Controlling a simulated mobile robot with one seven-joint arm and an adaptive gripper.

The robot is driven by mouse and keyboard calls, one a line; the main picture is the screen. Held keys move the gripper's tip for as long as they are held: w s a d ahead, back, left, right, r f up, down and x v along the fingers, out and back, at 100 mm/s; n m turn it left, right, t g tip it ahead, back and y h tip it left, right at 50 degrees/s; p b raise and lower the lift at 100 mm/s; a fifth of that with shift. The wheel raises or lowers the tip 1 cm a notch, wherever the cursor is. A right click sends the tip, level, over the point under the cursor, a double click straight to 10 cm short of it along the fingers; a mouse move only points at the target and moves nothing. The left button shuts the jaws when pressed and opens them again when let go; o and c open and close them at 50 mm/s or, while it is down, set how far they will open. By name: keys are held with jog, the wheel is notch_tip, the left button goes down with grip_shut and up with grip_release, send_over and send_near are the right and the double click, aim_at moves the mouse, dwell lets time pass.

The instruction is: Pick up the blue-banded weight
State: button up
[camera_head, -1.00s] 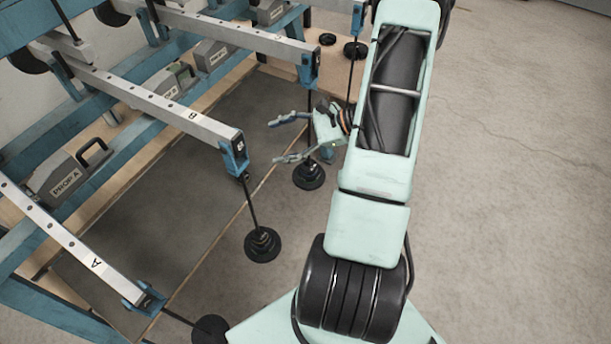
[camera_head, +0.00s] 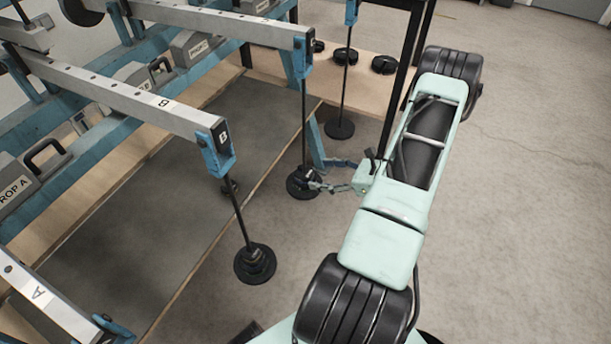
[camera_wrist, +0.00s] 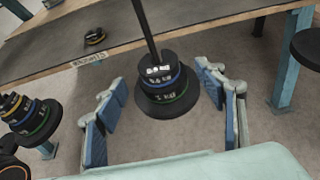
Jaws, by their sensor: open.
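The blue-banded weight (camera_wrist: 160,78) is in a stack on a hanging rod in the wrist view. A small white-labelled disc lies above it and a green-banded disc (camera_wrist: 166,98) below it. In the head view this appears to be the stack (camera_head: 303,182) under the middle beam, where bands are too small to read. My gripper (camera_wrist: 162,100) is open, its blue-padded fingers to the left and right of the stack in the picture, with visible gaps. My gripper (camera_head: 324,175) also shows beside that stack in the head view. Contact is not visible.
Another banded stack (camera_wrist: 30,115) hangs at left in the wrist view. Beam B's stack (camera_head: 255,263) hangs nearer in the head view. A wooden shelf (camera_head: 270,63) at the back bears black weights (camera_head: 385,65). Blue frame legs stand close by; floor at right is clear.

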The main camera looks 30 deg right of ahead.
aim_at(306, 172)
jog(key=b+x, duration=0.1)
jog(key=x, duration=0.5)
jog(key=shift+w+a, duration=0.25)
jog(key=shift+r, duration=0.15)
jog(key=c, duration=1.5)
